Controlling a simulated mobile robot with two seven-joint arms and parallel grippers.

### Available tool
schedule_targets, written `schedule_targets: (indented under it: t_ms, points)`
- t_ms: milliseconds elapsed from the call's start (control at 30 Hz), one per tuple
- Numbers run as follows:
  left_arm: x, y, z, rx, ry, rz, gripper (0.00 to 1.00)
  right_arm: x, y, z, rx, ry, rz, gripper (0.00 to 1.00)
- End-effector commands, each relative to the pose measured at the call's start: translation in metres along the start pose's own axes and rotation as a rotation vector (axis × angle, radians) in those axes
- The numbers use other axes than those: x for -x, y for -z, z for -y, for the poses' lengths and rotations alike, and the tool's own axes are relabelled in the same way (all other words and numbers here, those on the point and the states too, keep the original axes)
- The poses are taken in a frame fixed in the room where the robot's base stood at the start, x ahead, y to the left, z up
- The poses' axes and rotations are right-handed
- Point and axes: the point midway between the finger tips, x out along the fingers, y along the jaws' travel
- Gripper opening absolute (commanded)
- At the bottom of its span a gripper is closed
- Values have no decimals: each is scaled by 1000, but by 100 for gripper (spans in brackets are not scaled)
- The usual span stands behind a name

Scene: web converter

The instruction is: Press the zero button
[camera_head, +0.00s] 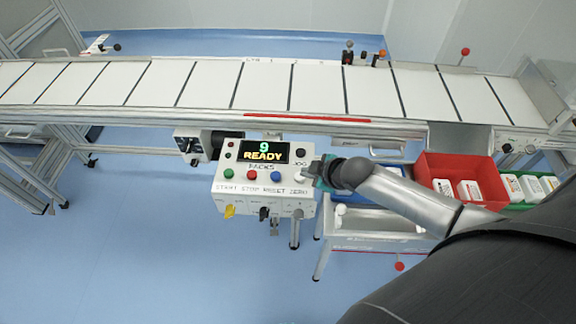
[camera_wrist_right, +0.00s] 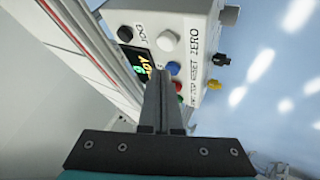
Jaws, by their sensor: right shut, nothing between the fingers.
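The control box (camera_head: 262,204) is a white panel under the conveyor, with a display reading 9 READY (camera_head: 264,154). Its lower row has green, red and blue buttons, then the label ZERO at the right end. My right gripper (camera_head: 308,172) is at that right end and covers most of the zero button's place. In the right wrist view, the zero button (camera_wrist_right: 167,40) is white, beside the blue reset button (camera_wrist_right: 173,68). My shut, empty right fingers (camera_wrist_right: 161,74) point at the panel; their tips appear below the white button, and contact cannot be told. My left gripper is out of view.
A black JOG knob (camera_head: 300,152) sits above the zero button. The conveyor (camera_head: 262,86) runs behind the box. A red bin (camera_head: 458,165) and a blue bin (camera_head: 349,196) stand to the right. Open blue floor (camera_head: 130,235) lies left.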

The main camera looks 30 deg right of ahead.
Motion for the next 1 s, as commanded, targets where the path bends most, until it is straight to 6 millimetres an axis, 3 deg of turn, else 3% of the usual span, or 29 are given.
schedule_targets:
  t_ms: [33, 100, 267, 733, 1000]
  points:
    - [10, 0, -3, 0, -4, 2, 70, 9, 8, -17, 33, -13, -14, 0]
    - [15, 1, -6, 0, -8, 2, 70, 15, 15, -32, 66, -25, -32, 0]
    - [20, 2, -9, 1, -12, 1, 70, 22, 23, -49, 108, -41, -54, 0]
    - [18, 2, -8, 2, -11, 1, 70, 21, 23, -50, 113, -43, -58, 0]
    - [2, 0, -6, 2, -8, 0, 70, 10, 15, -43, 113, -42, -57, 0]
